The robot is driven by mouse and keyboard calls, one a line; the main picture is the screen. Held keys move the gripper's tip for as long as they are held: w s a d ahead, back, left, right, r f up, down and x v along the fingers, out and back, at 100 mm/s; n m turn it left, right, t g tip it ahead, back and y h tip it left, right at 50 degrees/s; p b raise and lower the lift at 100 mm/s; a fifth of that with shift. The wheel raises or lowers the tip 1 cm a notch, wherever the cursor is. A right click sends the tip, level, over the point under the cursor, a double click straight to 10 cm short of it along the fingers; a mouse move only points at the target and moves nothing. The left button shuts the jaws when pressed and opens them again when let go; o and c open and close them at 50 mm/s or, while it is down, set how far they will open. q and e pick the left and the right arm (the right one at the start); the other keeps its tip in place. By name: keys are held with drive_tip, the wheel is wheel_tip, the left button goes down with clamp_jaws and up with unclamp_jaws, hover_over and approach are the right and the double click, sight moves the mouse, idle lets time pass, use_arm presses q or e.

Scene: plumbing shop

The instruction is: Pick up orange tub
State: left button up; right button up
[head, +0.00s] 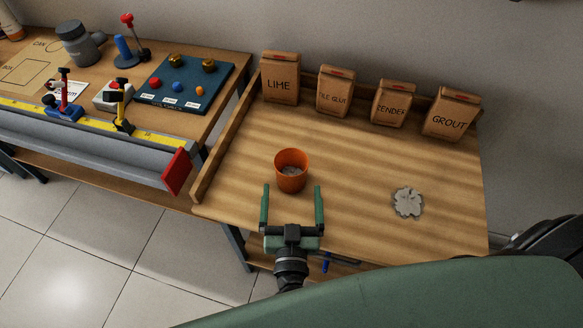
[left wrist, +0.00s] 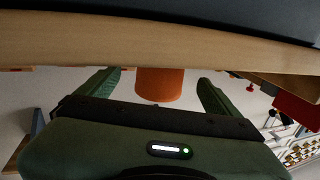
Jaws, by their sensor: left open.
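The orange tub (head: 290,183) stands upright on the wooden bench, left of its middle, with some grey stuff inside. My left gripper (head: 291,192) is open with green fingers on both sides of the tub's near part in the head view. In the left wrist view, the orange tub (left wrist: 160,84) shows between the open fingers of my left gripper (left wrist: 160,82), partly cut off by the wooden edge above it. The fingers do not appear to touch the tub. My right gripper is not in view.
Paper bags labelled lime (head: 280,82), tile glue (head: 334,92), render (head: 392,105) and grout (head: 451,115) stand along the back. A grey powder patch (head: 407,202) lies to the right. A raised wooden rim (head: 226,140) edges the left side, beside another bench (head: 215,62).

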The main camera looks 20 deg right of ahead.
sight(291, 186)
use_arm(q)
drive_tip(key=x, duration=0.2)
drive_tip(key=shift+w+f, duration=0.15)
drive_tip(key=shift+w, duration=0.2)
drive_tip(key=shift+x, duration=1.1)
drive_tip(key=shift+w+f, duration=0.1)
drive_tip(key=shift+f, duration=0.05)
drive_tip(key=c, duration=1.3)
drive_tip(key=shift+c, duration=1.2)
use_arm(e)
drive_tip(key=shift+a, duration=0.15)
